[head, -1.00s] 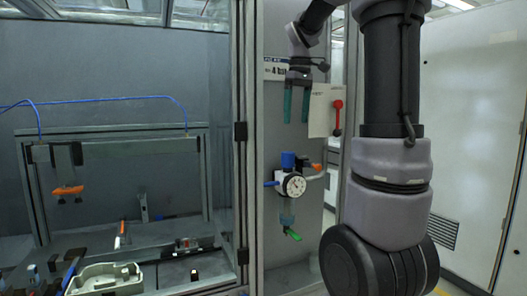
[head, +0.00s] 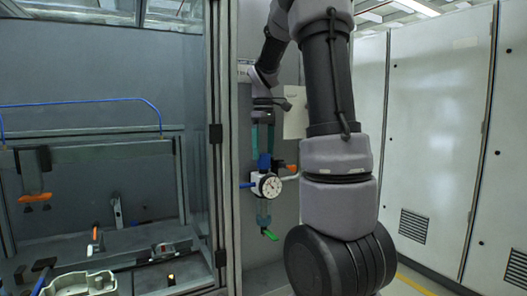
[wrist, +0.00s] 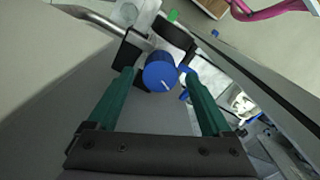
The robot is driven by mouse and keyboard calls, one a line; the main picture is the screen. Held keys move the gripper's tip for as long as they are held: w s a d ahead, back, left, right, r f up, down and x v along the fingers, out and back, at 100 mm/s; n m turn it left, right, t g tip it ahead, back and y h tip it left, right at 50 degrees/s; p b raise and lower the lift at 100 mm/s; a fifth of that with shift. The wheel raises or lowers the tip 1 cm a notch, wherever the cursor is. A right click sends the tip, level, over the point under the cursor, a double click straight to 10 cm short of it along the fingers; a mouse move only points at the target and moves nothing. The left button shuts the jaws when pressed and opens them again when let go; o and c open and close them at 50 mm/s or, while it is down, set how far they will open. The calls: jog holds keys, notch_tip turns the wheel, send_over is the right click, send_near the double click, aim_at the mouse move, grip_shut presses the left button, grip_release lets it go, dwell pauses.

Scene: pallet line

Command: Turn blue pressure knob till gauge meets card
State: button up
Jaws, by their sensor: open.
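The blue pressure knob (head: 264,162) tops a regulator on a grey panel. Its round white gauge (head: 270,186) faces out below it, too small to read. In the wrist view the blue knob (wrist: 160,74), with a white mark on top, lies between and just beyond the tips of my gripper (wrist: 160,82). My gripper (head: 262,150) is open, its green fingers pointing down at the knob from above. I cannot tell whether they touch it. A card (head: 243,72) on the panel is mostly hidden by my arm, so its value does not show.
A pale hanging sheet (head: 295,112) is just right of my gripper. An orange-ended pipe (head: 290,171) leaves the regulator to the right and a green valve handle (head: 269,235) is below. A framed station with a tray (head: 82,284) stands left; white cabinets (head: 435,130) stand right.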

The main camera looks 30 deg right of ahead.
jog(key=shift+f, duration=0.15)
grip_shut()
